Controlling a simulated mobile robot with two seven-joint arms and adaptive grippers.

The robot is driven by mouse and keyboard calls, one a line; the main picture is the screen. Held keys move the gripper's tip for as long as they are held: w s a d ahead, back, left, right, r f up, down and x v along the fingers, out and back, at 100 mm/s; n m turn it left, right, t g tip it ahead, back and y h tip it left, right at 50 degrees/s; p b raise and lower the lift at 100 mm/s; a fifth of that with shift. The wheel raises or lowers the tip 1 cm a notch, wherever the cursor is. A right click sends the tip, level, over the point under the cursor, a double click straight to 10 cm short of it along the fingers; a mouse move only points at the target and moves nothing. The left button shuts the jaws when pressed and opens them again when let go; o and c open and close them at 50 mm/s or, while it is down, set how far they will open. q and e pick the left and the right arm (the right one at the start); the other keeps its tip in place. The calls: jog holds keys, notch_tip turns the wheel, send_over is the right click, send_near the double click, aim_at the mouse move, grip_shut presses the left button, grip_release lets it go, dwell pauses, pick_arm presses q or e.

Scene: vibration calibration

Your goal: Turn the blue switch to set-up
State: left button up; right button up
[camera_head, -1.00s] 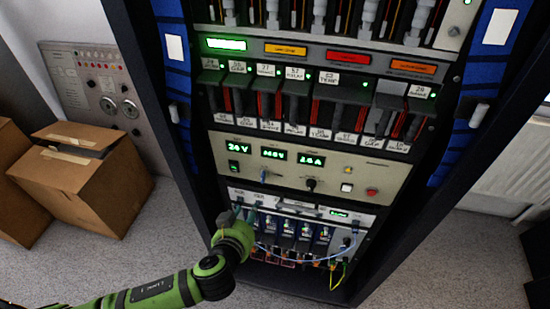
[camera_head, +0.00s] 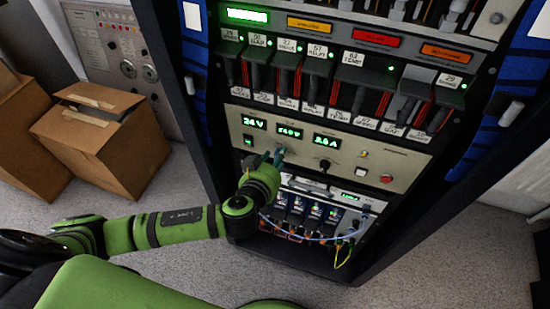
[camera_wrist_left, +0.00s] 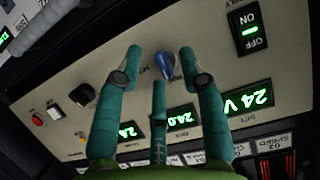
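The blue switch (camera_wrist_left: 165,66) is a small pointed knob on the beige control panel (camera_wrist_left: 60,95). In the left wrist view it sits between the upper two teal fingers of my left gripper (camera_wrist_left: 161,60). The fingers are spread, with a third finger below the switch; I cannot tell whether any finger touches it. In the head view my left gripper (camera_head: 270,158) is at the panel (camera_head: 400,165), left of the black knob, and largely hides the switch. The lettering around the switch is too small to read. My right gripper is not in view.
A black knob (camera_head: 324,166), a white button (camera_head: 362,171) and a red button (camera_head: 386,178) lie right of the switch. A lit on/off rocker (camera_wrist_left: 248,29) is beside it. Cabled modules (camera_head: 298,210) sit below the panel. Cardboard boxes (camera_head: 90,145) stand on the left.

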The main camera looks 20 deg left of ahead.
pick_arm(q)
grip_shut()
dwell(0.3)
jog(key=shift+d+f+m+t+y+b, duration=0.15)
jog(key=shift+m+t+y+b, duration=0.65)
jog(key=shift+m, duration=1.45)
jog(key=shift+f+m+t+y+b, duration=0.2)
jog(key=shift+m+t+y+b, duration=0.2)
jog(key=shift+m+y+b, duration=1.3)
jog(key=shift+d+f+m+t+y+b, duration=0.15)
jog(key=shift+m+t+y, duration=0.55)
jog(key=shift+m, duration=2.05)
jog(key=shift+a, duration=0.1)
grip_release()
